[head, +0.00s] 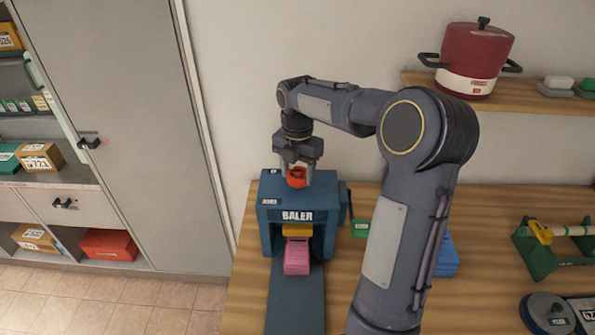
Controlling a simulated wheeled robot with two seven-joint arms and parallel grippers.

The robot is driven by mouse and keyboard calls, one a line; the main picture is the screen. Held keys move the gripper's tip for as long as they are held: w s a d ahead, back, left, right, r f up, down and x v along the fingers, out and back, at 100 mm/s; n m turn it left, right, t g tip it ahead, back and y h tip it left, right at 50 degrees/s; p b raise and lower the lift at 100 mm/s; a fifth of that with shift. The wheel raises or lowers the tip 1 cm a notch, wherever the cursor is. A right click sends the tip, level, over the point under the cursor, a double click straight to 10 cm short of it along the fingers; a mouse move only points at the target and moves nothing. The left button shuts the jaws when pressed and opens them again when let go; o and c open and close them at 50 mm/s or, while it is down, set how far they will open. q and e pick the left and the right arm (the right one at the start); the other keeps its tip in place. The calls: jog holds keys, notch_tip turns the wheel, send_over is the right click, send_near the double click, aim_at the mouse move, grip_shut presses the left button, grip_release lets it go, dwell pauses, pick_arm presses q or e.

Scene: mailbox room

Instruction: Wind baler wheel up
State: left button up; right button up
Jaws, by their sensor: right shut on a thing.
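The blue baler (283,216) stands on the wooden table with its name on the front. A red piece (297,177) sits on top of it; it looks like the wheel, though my gripper partly hides it. My right gripper (297,168) points down from above and is shut on this red piece. A yellow block (297,230) shows in the baler's front opening, above a pink block (297,256) at the head of the blue chute (295,300). My left gripper is not in view.
My right arm crosses the table's middle. Behind it are a green item (361,229) and a blue stack (447,258). A green stand (540,250) is at the right. A red pot (474,58) sits on the wall shelf. A grey cabinet (110,100) is at the left.

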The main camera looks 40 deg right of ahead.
aim_at(298, 173)
jog(key=shift+r, duration=0.1)
jog(key=o, duration=1)
notch_tip(298, 173, up, 8)
jog(key=shift+f+b, duration=0.1)
jog(key=shift+b, duration=0.35)
